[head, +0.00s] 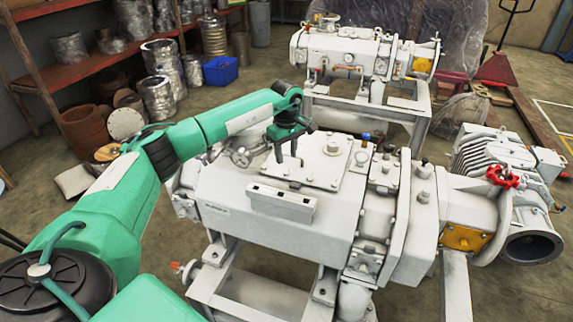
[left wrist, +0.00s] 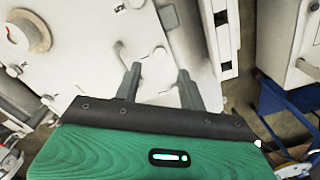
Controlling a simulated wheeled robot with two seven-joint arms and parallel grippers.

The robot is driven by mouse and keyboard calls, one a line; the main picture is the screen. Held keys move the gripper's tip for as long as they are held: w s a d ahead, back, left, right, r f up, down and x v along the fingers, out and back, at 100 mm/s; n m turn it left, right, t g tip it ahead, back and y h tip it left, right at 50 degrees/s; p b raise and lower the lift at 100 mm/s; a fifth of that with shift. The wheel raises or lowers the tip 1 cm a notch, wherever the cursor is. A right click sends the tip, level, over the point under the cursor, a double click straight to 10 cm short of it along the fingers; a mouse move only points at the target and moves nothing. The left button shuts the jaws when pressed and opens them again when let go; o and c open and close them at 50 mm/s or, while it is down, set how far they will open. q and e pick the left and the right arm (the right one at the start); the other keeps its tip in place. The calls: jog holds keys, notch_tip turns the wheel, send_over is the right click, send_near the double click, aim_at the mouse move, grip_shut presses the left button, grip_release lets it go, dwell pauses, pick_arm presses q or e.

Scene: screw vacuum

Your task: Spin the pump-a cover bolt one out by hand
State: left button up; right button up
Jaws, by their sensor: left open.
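The nearer white pump (head: 270,215) fills the middle of the head view. A flat cover plate (head: 318,172) with small bolts lies on its top. My left gripper (head: 287,158) points down over the left part of this plate, open and empty. In the left wrist view the two dark fingers (left wrist: 159,73) stand apart over the pale cover (left wrist: 90,45). A small bolt head (left wrist: 160,52) shows just beyond and between the fingertips, apart from them. Another bolt (left wrist: 120,8) shows further off. I cannot tell which one is bolt one. My right gripper is not in view.
A white slotted bar (head: 282,202) sits on the pump's front top edge, close to the gripper. A gauge (head: 241,156) and a red valve wheel (head: 502,177) stick up. A second pump (head: 345,55) stands behind. Shelves and a blue bin (head: 220,70) are at back left.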

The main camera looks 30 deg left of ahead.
aim_at(286, 172)
pick_arm(q)
notch_tip(286, 172, down, 4)
jog(key=shift+f+p, duration=0.2)
jog(key=shift+p, duration=0.2)
jog(key=shift+f, duration=0.7)
jog(key=shift+c, duration=0.7)
grip_shut()
